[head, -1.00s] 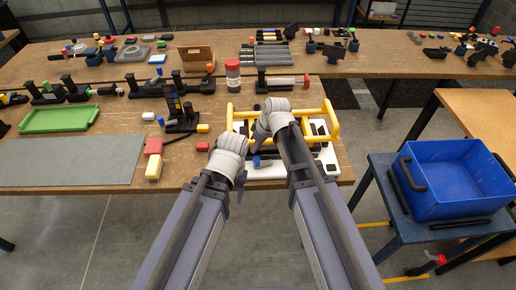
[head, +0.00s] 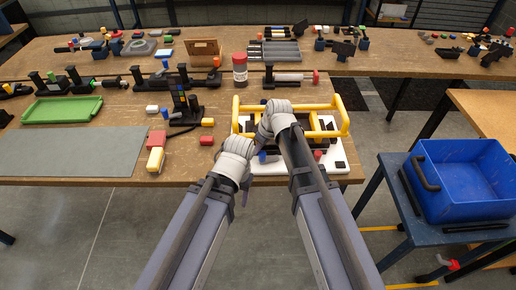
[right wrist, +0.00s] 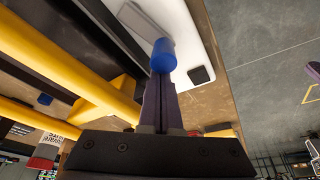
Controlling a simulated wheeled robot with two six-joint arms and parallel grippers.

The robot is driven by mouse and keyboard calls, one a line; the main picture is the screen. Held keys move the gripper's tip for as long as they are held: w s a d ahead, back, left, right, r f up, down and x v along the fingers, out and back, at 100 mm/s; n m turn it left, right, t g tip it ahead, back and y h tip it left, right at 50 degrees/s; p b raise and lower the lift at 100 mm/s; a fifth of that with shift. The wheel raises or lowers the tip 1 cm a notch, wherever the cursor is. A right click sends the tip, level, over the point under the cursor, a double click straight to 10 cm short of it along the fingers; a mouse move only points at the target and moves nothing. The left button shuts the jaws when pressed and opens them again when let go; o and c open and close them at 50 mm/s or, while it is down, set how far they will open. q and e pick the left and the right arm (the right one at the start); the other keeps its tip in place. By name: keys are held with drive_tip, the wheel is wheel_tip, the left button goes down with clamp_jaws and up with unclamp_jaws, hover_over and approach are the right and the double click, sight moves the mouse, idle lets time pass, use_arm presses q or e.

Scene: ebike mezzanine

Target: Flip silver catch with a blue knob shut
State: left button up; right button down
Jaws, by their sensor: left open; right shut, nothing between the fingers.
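The silver catch (right wrist: 147,22) shows in part at the top of the right wrist view, on the white board (right wrist: 190,38). Its blue knob (right wrist: 162,56) is right at the tips of my right gripper (right wrist: 158,82), which is shut with nothing between its fingers. I cannot tell whether they touch. In the head view the blue knob (head: 262,156) shows between my two wrists, and the rest of the catch is mostly hidden. My left gripper (head: 245,188) is open, low at the front edge of the board.
Yellow bars (head: 342,113) frame the back and sides of the board. A red knob (head: 318,155) is at its right. A blue bin (head: 460,180) stands at the right.

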drive_tip(key=shift+s+n, duration=0.25)
drive_tip(key=shift+n, duration=0.15)
drive_tip(key=n, duration=0.1)
drive_tip(key=s+n, duration=0.1)
drive_tip(key=s+n+g, duration=0.1)
drive_tip(key=shift+d+y, duration=0.25)
drive_tip(key=shift+y, duration=0.05)
drive_tip(key=n, duration=0.1)
drive_tip(key=s+d+n+g, duration=0.1)
drive_tip(key=n, duration=0.1)
drive_tip(key=s+n, duration=0.1)
drive_tip(key=n, duration=0.1)
drive_tip(key=shift+s+d+g, duration=0.1)
drive_tip(key=shift+d+g, duration=0.2)
drive_tip(key=shift+g, duration=0.1)
drive_tip(key=shift+s+d, duration=0.1)
drive_tip(key=shift+s, duration=0.05)
drive_tip(key=shift+s, duration=0.75)
